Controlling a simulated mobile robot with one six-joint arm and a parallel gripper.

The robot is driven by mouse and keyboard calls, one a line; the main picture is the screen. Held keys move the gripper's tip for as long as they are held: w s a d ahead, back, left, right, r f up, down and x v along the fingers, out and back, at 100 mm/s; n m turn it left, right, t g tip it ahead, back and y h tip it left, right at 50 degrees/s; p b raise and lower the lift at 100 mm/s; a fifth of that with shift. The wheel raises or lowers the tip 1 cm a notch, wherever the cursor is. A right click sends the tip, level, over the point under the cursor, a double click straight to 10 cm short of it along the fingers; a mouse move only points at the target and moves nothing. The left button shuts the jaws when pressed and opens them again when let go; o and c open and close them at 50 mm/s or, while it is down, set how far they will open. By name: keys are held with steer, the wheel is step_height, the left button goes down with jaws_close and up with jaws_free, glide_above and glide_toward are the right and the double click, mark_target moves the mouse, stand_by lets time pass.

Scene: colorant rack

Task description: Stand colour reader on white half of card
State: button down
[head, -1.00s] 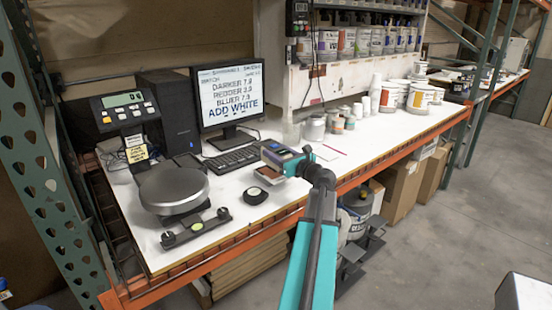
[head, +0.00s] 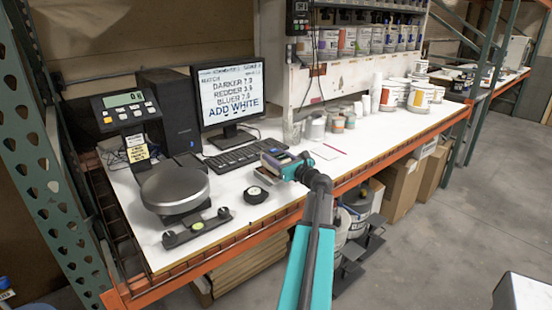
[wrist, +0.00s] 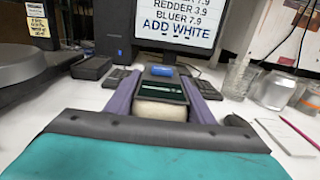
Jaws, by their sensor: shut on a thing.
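The colour reader (head: 275,158) is a small dark boxy device with a screen and a blue button. My gripper (head: 287,164) is shut on it and holds it low over the bench, right of the black round puck. In the wrist view the reader (wrist: 162,92) sits between the two purple finger pads, screen up. The card is mostly hidden under and behind the reader and gripper, so I cannot tell its white half. I cannot tell whether the reader touches the surface.
A black puck (head: 255,195) lies left of the reader, with a scale (head: 174,187) beyond it. A keyboard (head: 234,158) and monitor (head: 230,98) stand behind. A glass beaker (head: 292,132) and several cans stand right, near a white sheet (head: 326,152) and red pencil (head: 335,148).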

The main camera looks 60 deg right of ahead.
steer(key=shift+f, duration=0.35)
steer(key=shift+f, duration=0.15)
steer(key=c, duration=0.8)
jaws_free()
steer(key=shift+c, duration=0.2)
steer(key=shift+s, duration=0.1)
steer(key=b+v, duration=0.2)
steer(key=v, duration=1)
